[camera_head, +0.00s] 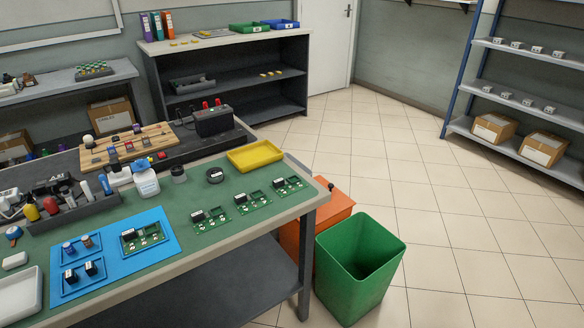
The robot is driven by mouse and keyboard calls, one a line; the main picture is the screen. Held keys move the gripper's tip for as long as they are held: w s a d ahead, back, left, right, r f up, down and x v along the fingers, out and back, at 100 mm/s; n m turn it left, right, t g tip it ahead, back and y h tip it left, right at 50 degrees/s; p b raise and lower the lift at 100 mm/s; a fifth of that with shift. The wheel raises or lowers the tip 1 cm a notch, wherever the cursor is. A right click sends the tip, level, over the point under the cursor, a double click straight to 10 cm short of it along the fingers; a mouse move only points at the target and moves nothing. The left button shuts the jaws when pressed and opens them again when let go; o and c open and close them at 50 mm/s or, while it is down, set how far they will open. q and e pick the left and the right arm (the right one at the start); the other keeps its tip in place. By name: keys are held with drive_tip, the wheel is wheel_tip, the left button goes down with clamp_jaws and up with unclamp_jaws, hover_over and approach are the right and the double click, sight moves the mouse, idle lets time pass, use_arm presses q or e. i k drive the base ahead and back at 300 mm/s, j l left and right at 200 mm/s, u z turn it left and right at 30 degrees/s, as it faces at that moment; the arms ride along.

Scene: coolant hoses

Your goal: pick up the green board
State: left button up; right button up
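Several green circuit boards lie on the workbench, and I cannot tell which one the task means. One green board (146,239) lies on the right part of a blue mat (150,219). Others lie in a slanting row along the bench's front side: a left board (212,221), a middle board (254,208) and a right board (291,189). Each carries dark and white components. Neither my left nor my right gripper shows in the head view.
A yellow tray (255,156) sits at the bench's right end. Bottles, a white tray (18,297) and tools crowd the left and back. A green bin (359,270) and an orange box (337,207) stand beside the bench. Open tiled floor lies to the right.

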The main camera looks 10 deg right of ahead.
sight(283, 188)
drive_tip(key=i+l, duration=0.65)
drive_tip(key=l, duration=0.15)
